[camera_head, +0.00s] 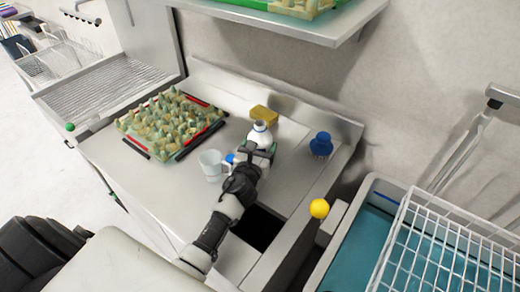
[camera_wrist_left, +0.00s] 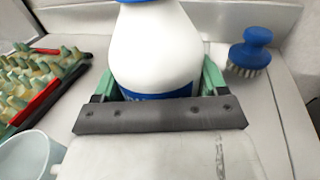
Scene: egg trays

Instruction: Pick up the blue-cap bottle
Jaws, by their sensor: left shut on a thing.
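The blue-cap bottle (camera_head: 261,133) is white and stands upright on the metal counter, in front of a yellow sponge. In the left wrist view the bottle (camera_wrist_left: 155,50) fills the middle, with a blue band low on its body and the blue cap cut off at the top edge. My left gripper (camera_head: 259,149) is shut on the bottle, with its green fingers (camera_wrist_left: 157,84) on both sides of the body. The lower part of the bottle is hidden behind the gripper. My right gripper is not in either view.
A yellow sponge (camera_head: 264,115) and a blue brush (camera_head: 321,144) are near the back. A dark opening (camera_head: 256,229) and a white wire rack (camera_head: 447,243) are at the right.

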